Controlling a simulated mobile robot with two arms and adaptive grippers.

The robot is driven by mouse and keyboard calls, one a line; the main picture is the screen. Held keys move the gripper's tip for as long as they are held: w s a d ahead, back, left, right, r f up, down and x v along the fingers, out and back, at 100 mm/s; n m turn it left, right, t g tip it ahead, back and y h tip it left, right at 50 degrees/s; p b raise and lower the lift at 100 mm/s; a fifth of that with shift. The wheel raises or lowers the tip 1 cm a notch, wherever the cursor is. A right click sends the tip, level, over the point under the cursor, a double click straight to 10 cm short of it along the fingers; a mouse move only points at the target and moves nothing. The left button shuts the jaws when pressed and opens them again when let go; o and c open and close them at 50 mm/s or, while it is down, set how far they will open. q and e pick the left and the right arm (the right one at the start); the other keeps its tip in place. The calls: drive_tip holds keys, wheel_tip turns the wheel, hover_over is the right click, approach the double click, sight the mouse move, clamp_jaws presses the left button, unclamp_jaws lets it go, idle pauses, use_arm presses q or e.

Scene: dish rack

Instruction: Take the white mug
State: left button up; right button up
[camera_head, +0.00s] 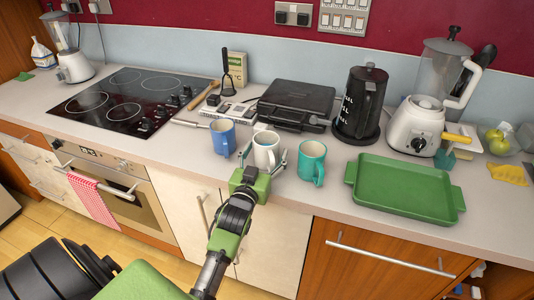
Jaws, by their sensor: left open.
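The white mug (265,150) stands upright on the counter between a blue mug (222,138) on its left and a teal mug (312,161) on its right. My left gripper (264,162) is open, with its fingers spread on either side of the white mug. Whether the fingers touch the mug I cannot tell. My green and black left arm reaches up from the bottom to the counter's front edge. My right gripper does not show.
A green tray (405,188) lies to the right. A black kettle (360,103) and a closed black grill (296,104) stand behind the mugs. A black cooktop (130,99) is at the left. A white blender (418,122) is at the right.

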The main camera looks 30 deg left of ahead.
use_arm(q)
drive_tip(key=c, duration=1.5)
drive_tip(key=shift+r, duration=0.1)
drive_tip(key=shift+c, duration=0.2)
